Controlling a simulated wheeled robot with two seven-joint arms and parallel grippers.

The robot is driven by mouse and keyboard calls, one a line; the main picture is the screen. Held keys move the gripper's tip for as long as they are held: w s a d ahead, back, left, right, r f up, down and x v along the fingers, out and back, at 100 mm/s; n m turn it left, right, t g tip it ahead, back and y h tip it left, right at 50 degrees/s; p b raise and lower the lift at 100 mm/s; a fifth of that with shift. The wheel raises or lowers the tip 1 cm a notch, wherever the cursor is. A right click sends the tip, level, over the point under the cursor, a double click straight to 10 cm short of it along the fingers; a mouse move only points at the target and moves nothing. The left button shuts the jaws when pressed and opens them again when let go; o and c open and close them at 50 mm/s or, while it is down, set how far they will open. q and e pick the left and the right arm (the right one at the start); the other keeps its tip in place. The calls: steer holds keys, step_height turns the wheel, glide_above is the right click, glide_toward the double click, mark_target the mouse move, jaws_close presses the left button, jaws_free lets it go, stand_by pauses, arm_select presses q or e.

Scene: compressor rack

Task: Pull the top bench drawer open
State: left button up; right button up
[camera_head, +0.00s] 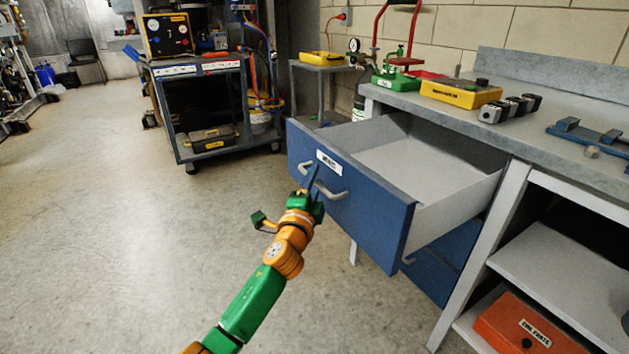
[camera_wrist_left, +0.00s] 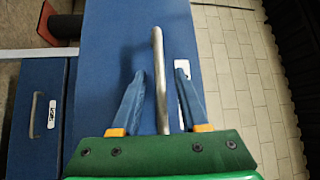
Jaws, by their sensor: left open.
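The top bench drawer (camera_head: 375,212) has a blue front and a pale grey inside. It stands well out from the bench, and its interior looks empty. A metal bar handle (camera_head: 331,193) is on its front, below a white label. My left gripper (camera_head: 309,177) is at the handle, its arm reaching up from the bottom of the head view. In the left wrist view its two blue fingers (camera_wrist_left: 160,90) are apart, with the handle bar (camera_wrist_left: 157,55) running between them. Visible gaps separate the fingers from the bar. My right gripper is not in view.
A lower blue drawer (camera_head: 446,262) sits under the open one. The bench top (camera_head: 450,112) holds a yellow case (camera_head: 461,93) and small parts. An orange case (camera_head: 525,325) lies on the lower shelf. A cart (camera_head: 205,108) stands behind; the floor at left is clear.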

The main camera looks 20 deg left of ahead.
arm_select(q)
steer(key=shift+s, duration=0.15)
steer(key=s+f+p, duration=0.1)
steer(key=s, duration=0.5)
steer(key=shift+s+d, duration=0.35)
steer(key=shift+d, duration=0.1)
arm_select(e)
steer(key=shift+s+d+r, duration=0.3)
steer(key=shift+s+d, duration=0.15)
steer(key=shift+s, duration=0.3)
